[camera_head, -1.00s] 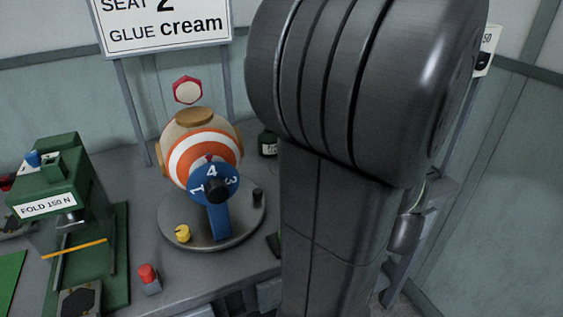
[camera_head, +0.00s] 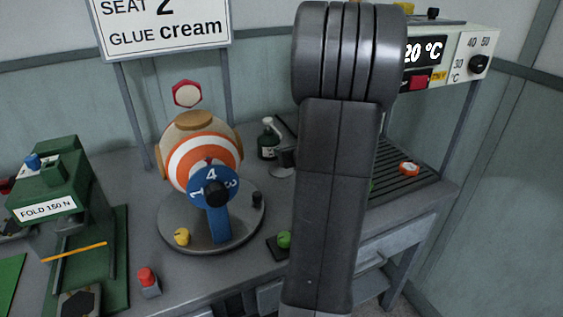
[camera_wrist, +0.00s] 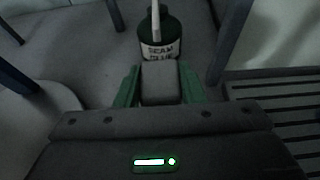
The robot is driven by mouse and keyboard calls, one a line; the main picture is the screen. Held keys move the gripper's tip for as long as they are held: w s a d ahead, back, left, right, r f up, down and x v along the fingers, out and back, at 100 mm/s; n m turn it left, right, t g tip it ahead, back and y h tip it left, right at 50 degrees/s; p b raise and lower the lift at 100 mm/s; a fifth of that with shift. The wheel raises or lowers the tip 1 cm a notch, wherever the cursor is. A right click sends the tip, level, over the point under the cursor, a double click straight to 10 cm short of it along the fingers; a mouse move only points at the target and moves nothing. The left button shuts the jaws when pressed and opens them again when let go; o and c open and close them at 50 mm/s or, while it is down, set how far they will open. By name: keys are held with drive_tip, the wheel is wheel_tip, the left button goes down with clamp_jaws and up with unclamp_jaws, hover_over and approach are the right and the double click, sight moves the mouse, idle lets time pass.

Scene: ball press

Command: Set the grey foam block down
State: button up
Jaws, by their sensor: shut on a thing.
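The grey foam block (camera_wrist: 160,84) sits between the two green fingers of my gripper (camera_wrist: 160,76) in the wrist view, and the gripper is shut on it. A dark green bottle labelled "SEAM GLUE" (camera_wrist: 161,48) stands just beyond the block. In the head view the bottle (camera_head: 268,141) stands on the bench behind my arm's left side. My arm hides most of the gripper and block there. Whether the block touches the bench or hangs above it I cannot tell.
A striped ball (camera_head: 180,158) sits on a round turntable stand (camera_head: 183,232) to the left. A green press (camera_head: 75,160) stands further left. A slatted rack (camera_head: 405,178) lies right of my arm, beneath a temperature unit (camera_head: 452,58). Open bench shows around the bottle.

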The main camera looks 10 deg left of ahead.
sight(282, 170)
drive_tip(key=b+x, duration=0.1)
drive_tip(key=x, duration=0.3)
drive_tip(key=shift+w+a, duration=0.1)
drive_tip(key=shift+w, duration=0.15)
drive_tip(key=shift+s+f+b, duration=0.1)
drive_tip(key=shift+f+b, duration=0.25)
drive_tip(key=shift+f, duration=0.05)
drive_tip(key=shift+f+b, duration=2)
drive_tip(key=shift+f, duration=0.35)
drive_tip(key=shift+f, duration=0.25)
drive_tip(key=o, duration=1)
drive_tip(key=shift+r, duration=0.1)
